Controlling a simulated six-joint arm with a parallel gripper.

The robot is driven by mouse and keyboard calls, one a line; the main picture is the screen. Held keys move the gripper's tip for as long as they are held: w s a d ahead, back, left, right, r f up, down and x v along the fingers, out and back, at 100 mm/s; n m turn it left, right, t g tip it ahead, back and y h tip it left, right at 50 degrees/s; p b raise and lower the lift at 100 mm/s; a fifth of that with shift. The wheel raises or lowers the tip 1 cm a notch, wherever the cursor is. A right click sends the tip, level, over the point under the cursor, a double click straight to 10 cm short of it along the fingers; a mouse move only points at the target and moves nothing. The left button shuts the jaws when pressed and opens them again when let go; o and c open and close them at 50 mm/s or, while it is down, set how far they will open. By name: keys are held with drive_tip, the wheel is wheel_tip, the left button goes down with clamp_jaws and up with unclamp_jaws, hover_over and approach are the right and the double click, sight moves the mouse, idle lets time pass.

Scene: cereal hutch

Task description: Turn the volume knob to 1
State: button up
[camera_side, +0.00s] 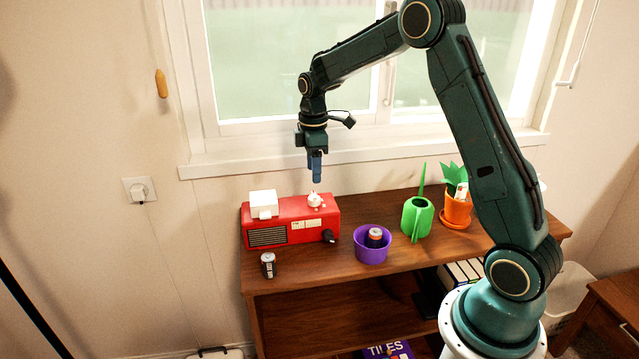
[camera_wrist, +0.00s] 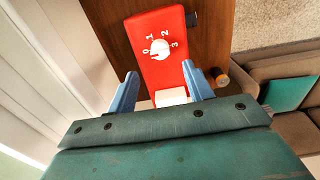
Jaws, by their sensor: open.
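The red radio (camera_side: 290,222) stands on the wooden cabinet top. Its white volume knob (camera_side: 314,198) is on the top face, and it also shows in the wrist view (camera_wrist: 159,49). Marks 0, 1, 2 and 3 are printed around the knob. I cannot clearly tell which mark its pointer faces. My gripper (camera_side: 314,181) points down above the knob, apart from it. In the wrist view its blue fingers (camera_wrist: 160,74) are spread wide with nothing between them at the tips.
A white box (camera_side: 263,203) sits on the radio's left end. A dark cylinder (camera_side: 268,265) stands in front of the radio. To the right are a purple bowl (camera_side: 371,252) holding a cylinder, a green watering can (camera_side: 417,218) and an orange plant pot (camera_side: 457,212). The window is behind.

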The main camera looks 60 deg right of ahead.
sight(314, 194)
wheel_tip(314, 194, down, 8)
drive_tip(key=shift+r, duration=0.25)
drive_tip(key=c, duration=1)
drive_tip(key=shift+o, duration=0.2)
drive_tip(key=shift+m, duration=0.4)
drive_tip(key=m, duration=1.1)
